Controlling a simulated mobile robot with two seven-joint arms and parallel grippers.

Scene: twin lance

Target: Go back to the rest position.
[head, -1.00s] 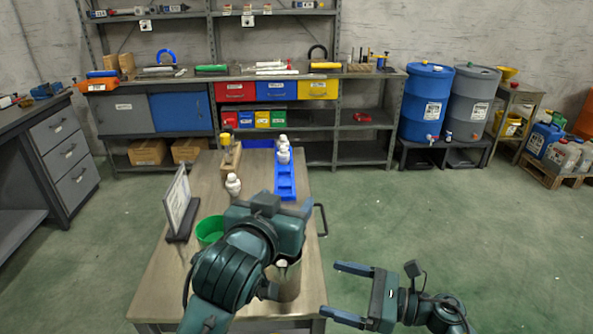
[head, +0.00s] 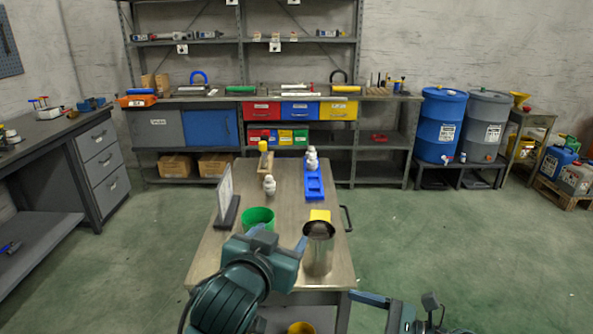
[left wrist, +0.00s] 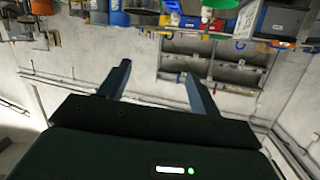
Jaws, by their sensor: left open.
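My left gripper (head: 279,236) is over the near part of the workbench (head: 290,205) in the head view. Its fingers are apart, and nothing shows between them in the left wrist view (left wrist: 160,82). A metal canister (head: 318,258) with a yellow piece (head: 320,215) at its top stands just right of the gripper. A green bucket (head: 258,217) stands just behind the gripper.
On the bench are a sign on a stand (head: 226,195), a white bottle (head: 269,186), a wooden block (head: 267,165) and a blue tray (head: 314,183) with white bottles. Drums (head: 438,125) stand at the back right. The green floor right of the bench is open.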

